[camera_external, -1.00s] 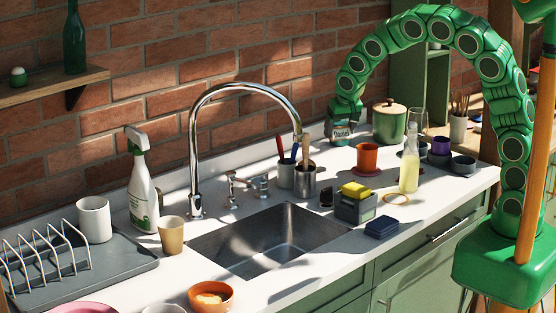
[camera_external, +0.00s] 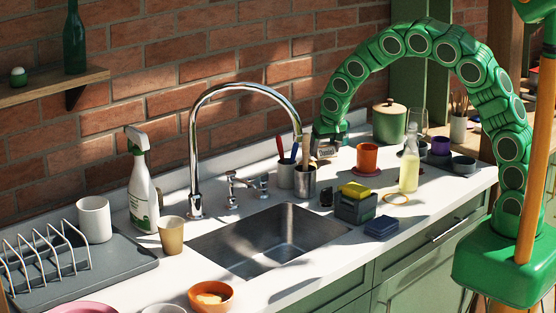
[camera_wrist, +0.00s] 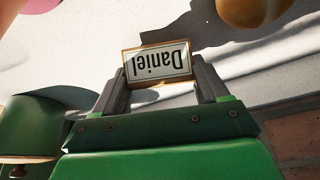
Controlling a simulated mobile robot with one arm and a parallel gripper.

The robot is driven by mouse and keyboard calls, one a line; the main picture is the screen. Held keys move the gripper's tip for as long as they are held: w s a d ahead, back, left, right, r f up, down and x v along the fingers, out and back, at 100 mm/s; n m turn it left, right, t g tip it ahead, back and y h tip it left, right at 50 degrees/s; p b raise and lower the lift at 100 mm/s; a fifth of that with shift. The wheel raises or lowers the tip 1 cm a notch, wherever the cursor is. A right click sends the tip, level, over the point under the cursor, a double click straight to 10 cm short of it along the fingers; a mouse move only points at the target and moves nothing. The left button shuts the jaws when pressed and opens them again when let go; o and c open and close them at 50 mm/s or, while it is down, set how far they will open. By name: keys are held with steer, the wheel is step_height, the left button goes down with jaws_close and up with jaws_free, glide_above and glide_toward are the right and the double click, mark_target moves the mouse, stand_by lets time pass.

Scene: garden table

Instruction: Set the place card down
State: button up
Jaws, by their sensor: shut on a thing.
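The place card (camera_wrist: 157,64) is a small white plate in a gold frame with the name "Daniel", upside down in the wrist view. My gripper (camera_wrist: 160,76) is shut on it, with one grey finger at each side edge. In the external view, my gripper (camera_external: 326,147) holds the card (camera_external: 327,153) low over the back of the white counter (camera_external: 343,178), between the utensil cups and the orange cup. Whether the card touches the counter cannot be told.
A metal cup (camera_external: 305,183) with wooden utensils stands just left of my gripper. An orange cup (camera_external: 367,158) stands to the right, with a green canister (camera_external: 389,122) behind. A sponge caddy (camera_external: 355,208) is in front, beside the sink (camera_external: 270,240).

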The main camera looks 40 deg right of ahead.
steer(key=shift+f, duration=0.85)
steer(key=shift+f, duration=0.15)
steer(key=o, duration=1)
steer(key=shift+o, duration=0.2)
steer(key=v, duration=1.2)
steer(key=shift+s+a, duration=0.1)
